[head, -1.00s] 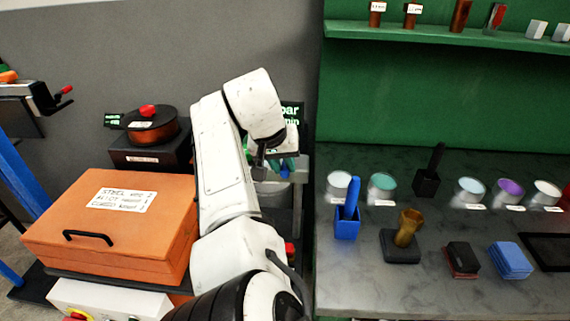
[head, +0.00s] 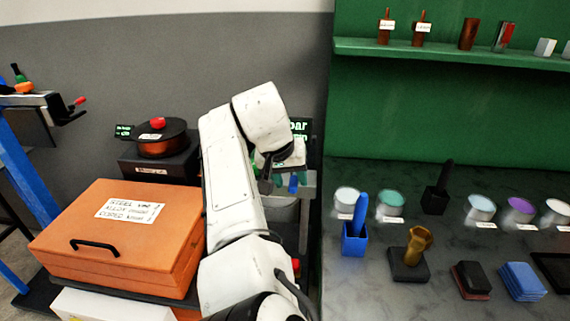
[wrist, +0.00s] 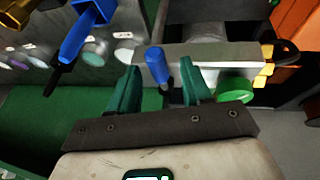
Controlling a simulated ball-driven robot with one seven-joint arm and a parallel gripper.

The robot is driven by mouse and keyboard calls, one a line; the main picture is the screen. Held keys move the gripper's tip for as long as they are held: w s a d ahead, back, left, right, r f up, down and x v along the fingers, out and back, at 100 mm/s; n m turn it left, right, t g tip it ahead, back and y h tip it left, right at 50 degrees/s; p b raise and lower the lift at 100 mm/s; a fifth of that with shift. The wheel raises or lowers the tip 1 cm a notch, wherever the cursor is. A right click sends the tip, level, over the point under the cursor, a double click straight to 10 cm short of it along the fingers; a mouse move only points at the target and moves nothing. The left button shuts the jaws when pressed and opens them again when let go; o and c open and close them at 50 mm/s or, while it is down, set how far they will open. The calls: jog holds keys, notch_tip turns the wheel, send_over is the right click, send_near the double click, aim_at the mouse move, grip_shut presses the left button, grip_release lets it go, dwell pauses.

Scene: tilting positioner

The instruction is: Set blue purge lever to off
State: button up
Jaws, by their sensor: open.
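The blue purge lever (wrist: 156,66) is a short blue handle on a pale metal block in the wrist view. My gripper (wrist: 159,76) has its two green fingers apart, one on each side of the lever. The lever stands between them, and I see a gap to each finger; how deep it sits is unclear. In the head view a small blue piece (head: 293,184), likely the lever, shows beside my wrist. My arm hides much of the fixture there.
A green round knob (wrist: 235,90) sits close to the right finger in the wrist view. A dark display with green text (head: 299,129) is behind my wrist. An orange case (head: 120,240) is at left. A bench with cups and a blue holder (head: 354,243) is at right.

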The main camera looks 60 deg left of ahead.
jog(key=b+v, duration=0.1)
jog(key=v, duration=0.9)
jog(key=shift+b, duration=0.3)
jog(key=shift+d, duration=0.1)
